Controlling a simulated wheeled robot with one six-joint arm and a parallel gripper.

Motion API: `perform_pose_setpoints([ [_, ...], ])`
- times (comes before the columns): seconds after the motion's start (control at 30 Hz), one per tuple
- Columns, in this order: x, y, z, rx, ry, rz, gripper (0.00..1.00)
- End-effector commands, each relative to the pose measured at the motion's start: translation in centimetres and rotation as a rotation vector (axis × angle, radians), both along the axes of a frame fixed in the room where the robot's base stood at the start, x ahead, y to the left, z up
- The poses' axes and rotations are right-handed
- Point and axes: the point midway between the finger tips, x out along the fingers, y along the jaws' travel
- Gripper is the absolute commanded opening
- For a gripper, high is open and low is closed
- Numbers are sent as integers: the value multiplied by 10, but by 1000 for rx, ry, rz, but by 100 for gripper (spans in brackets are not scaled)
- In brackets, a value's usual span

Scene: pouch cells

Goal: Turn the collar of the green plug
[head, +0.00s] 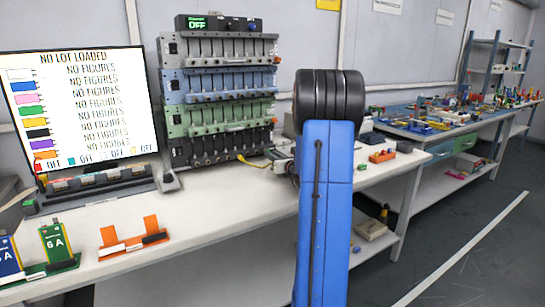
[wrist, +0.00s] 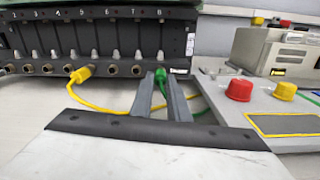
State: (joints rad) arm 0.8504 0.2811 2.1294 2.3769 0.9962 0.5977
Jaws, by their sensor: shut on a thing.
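My gripper (wrist: 161,82) reaches toward the black rack's front in the wrist view. Its two grey fingers are shut on the green plug (wrist: 160,74), of which a little green shows between and beside the tips. The plug is at the right end of the row of round sockets; the fingers hide whether it is fully seated. A green cable (wrist: 160,88) runs back from it between the fingers. In the head view my blue arm link and black wrist hide the gripper and plug.
A yellow plug (wrist: 80,74) with a yellow cable (wrist: 97,104) sits in the black rack (wrist: 100,40), left of my gripper. To the right is a grey panel with a red knob (wrist: 239,90) and a yellow knob (wrist: 284,91). A monitor (head: 80,110) stands left on the bench.

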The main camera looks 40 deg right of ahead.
Motion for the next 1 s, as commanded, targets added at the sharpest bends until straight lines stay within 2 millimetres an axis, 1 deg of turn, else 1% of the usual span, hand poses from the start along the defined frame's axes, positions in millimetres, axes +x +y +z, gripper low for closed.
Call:
perform_pose_setpoints([
  [0.43,0,0,0,-230,54,0,0],
  [0.8,0,0,0,-249,58,0,0],
  [0.83,0,0,0,-249,58,0,22],
  [0.87,0,0,0,-249,58,0,30],
  [0.9,0,0,0,-249,58,0,35],
  [1.0,0,0,0,-248,58,0,35],
])
